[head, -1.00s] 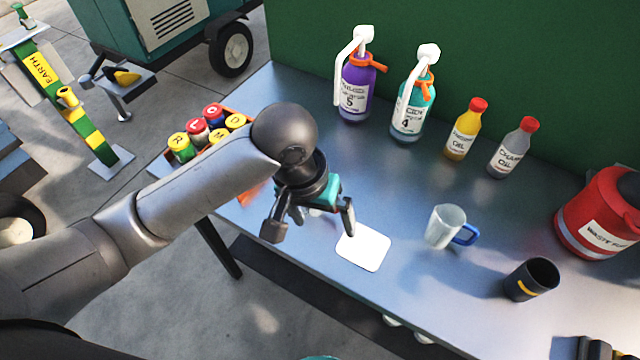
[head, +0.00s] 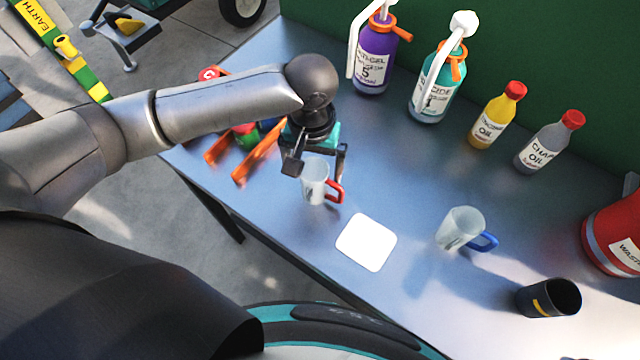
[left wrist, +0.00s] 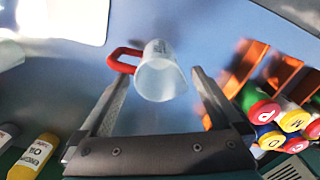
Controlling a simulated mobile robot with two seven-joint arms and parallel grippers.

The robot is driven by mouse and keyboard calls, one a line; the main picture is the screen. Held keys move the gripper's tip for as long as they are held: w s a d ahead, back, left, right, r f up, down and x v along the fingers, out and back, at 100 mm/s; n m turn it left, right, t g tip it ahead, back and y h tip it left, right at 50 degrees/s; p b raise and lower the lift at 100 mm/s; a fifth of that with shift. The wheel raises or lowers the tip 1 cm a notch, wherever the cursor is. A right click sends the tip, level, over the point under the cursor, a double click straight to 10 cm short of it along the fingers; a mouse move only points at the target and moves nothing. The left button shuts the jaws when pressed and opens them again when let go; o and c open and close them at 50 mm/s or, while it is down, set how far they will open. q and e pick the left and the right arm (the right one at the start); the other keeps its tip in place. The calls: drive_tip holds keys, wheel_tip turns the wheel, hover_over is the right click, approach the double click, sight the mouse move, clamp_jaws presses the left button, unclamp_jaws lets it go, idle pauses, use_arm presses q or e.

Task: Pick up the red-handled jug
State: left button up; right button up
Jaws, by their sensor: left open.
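The red-handled jug (head: 315,183) is a clear, whitish jug standing on the metal bench, with its red handle turned to the right in the head view. It also shows in the left wrist view (left wrist: 162,76), just beyond the fingertips, with its handle to the left. My left gripper (head: 318,172) is open above and behind the jug. In the left wrist view the fingers (left wrist: 157,82) are spread, with the jug between and a little ahead of their tips; I see no firm contact. My right gripper is not in view.
A blue-handled jug (head: 460,229), a white square mat (head: 366,242) and a dark cup (head: 549,297) stand right of the jug. An orange rack (head: 259,151) with coloured cans is close left. Bottles (head: 437,89) line the back; a red waste container (head: 612,235) is far right.

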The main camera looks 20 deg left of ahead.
use_arm(q)
drive_tip(key=shift+f, duration=0.6)
wheel_tip(320, 180, down, 5)
drive_tip(key=shift+d+r+b, duration=0.1)
drive_tip(key=shift+r+b, duration=0.05)
drive_tip(key=shift+b, duration=0.35)
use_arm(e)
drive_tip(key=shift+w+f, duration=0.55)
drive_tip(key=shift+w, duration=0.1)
use_arm(q)
drive_tip(key=shift+c, duration=1.3)
drive_tip(key=c, duration=1.2)
drive_tip(key=shift+o, duration=0.2)
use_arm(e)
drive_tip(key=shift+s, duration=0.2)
use_arm(q)
drive_tip(key=shift+r, duration=0.15)
